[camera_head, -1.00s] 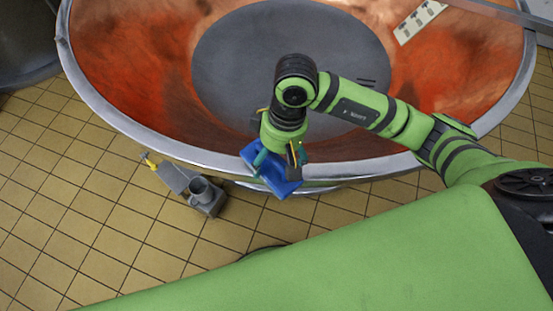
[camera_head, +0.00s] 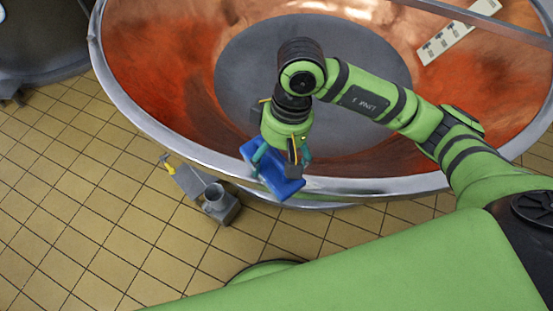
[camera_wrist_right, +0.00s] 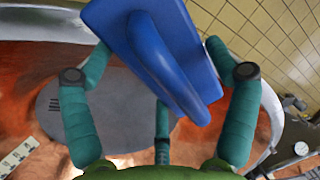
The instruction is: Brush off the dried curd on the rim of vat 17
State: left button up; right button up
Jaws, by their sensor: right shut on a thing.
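My right gripper (camera_head: 278,158) is shut on a blue brush (camera_head: 272,180). In the right wrist view, teal fingers stand around the brush's block (camera_wrist_right: 195,45) and its raised handle (camera_wrist_right: 165,68); the bristle side is hidden. In the head view the brush overlaps the near rim of a large copper vat (camera_head: 150,70). I cannot tell whether it touches the metal rim (camera_head: 370,188). No dried curd can be made out on the rim, and no vat number is readable. My left gripper is in neither current view.
A grey fixture with a round opening (camera_head: 213,198) and a yellow part (camera_head: 168,165) sits by the vat's near side. Another metal vessel (camera_head: 40,35) stands upper left. A marked pale plate (camera_head: 455,38) shows upper right. Tiled floor (camera_head: 70,200) is open at left.

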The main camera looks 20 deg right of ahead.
jog(key=shift+w+a+r, duration=0.1)
jog(key=shift+r, duration=0.8)
jog(key=shift+r+p, duration=0.55)
jog(key=shift+r, duration=0.5)
